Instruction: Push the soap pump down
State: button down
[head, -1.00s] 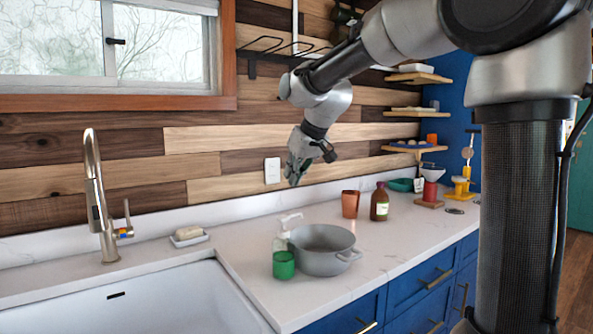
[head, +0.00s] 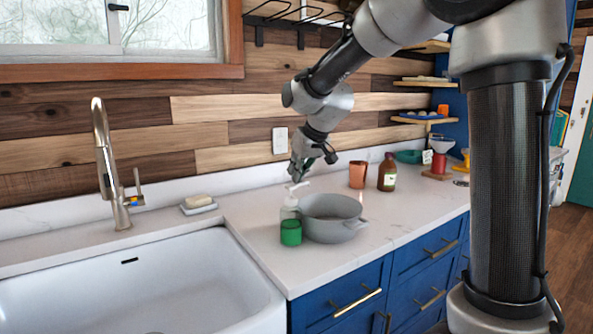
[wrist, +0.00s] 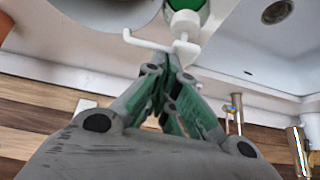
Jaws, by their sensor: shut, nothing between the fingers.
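The soap dispenser (head: 290,212) is a clear bottle, green in its lower part, standing upright on the white counter. Its white pump head (head: 296,188) has a sideways spout and appears raised. In the wrist view the pump head (wrist: 184,46) and spout (wrist: 145,42) show just beyond my fingertips, above the green bottle (wrist: 187,4). My gripper (head: 295,178) is shut and empty, pointing down close over the pump head. The wrist view also shows its fingers (wrist: 172,62) together. Whether they touch the pump is unclear.
A grey pot (head: 333,218) stands close beside the dispenser on its right. A copper cup (head: 358,174) and a brown bottle (head: 387,173) stand behind it. The white sink (head: 140,285), faucet (head: 108,165) and soap dish (head: 198,206) are to the left.

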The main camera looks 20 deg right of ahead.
notch_tip(320, 180, down, 3)
jog(key=shift+r, duration=0.2)
jog(key=w+r+v, duration=0.1)
jog(key=w+v, duration=0.1)
jog(key=v, duration=1.1)
jog(key=shift+w+a+r, duration=0.2)
jog(key=shift+a+r, duration=0.15)
jog(key=shift+a, duration=0.05)
notch_tip(320, 180, up, 3)
jog(key=shift+s+a+f, duration=0.1)
jog(key=shift+a+f, duration=0.1)
jog(key=shift+f, duration=0.05)
